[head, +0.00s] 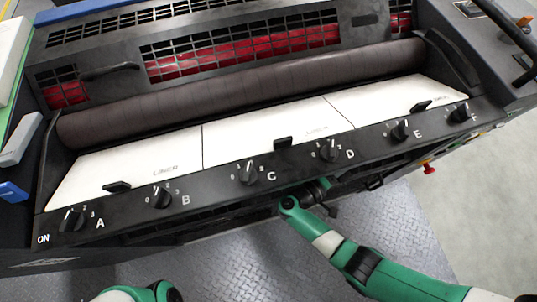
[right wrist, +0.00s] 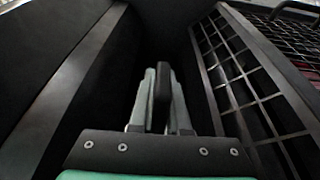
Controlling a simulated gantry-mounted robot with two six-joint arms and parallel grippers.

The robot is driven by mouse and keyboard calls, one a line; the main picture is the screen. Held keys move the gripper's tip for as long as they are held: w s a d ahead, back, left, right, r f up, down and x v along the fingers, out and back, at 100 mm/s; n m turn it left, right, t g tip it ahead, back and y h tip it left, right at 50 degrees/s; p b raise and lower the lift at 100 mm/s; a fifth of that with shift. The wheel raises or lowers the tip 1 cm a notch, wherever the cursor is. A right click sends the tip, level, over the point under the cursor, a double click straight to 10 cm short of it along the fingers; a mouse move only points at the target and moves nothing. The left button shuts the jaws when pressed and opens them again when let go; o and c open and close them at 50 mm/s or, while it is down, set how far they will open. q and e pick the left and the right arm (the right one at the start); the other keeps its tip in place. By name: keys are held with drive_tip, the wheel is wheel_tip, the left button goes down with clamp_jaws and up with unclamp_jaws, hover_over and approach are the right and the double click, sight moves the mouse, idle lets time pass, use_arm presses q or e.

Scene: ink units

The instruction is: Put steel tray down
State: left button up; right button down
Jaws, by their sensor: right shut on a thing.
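My right gripper (right wrist: 163,100) is shut on a narrow dark upright piece (right wrist: 164,88) between its pale green fingers. I cannot tell whether this piece is part of the steel tray. No steel tray can be made out for certain in either view. In the head view my right arm comes in from the lower right, and its wrist reaches under the front edge of the black control panel (head: 215,190). The fingers are hidden there. My left gripper is not in view; only a green and white part of my own arm shows at the bottom.
The panel carries several knobs marked A to F, with white plates (head: 255,137) and a dark roller (head: 240,88) behind it. In the wrist view, dark walls and a metal grid (right wrist: 250,75) stand close around the fingers. Patterned floor (head: 255,250) lies open in front.

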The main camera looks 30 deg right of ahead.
drive_tip(key=shift+m+g, duration=0.6)
drive_tip(key=shift+g, duration=0.3)
drive_tip(key=f+b, duration=0.4)
drive_tip(key=d+f+b, duration=0.1)
drive_tip(key=f+b, duration=0.1)
drive_tip(key=shift+w, duration=0.2)
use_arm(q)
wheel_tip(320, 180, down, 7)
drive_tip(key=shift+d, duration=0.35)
use_arm(e)
drive_tip(key=shift+r, duration=0.1)
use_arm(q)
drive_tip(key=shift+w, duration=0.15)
use_arm(e)
drive_tip(key=c, duration=1.3)
unclamp_jaws()
drive_tip(key=shift+f, duration=0.2)
drive_tip(key=shift+c, duration=0.2)
drive_tip(key=o, duration=0.5)
drive_tip(key=shift+c, duration=0.2)
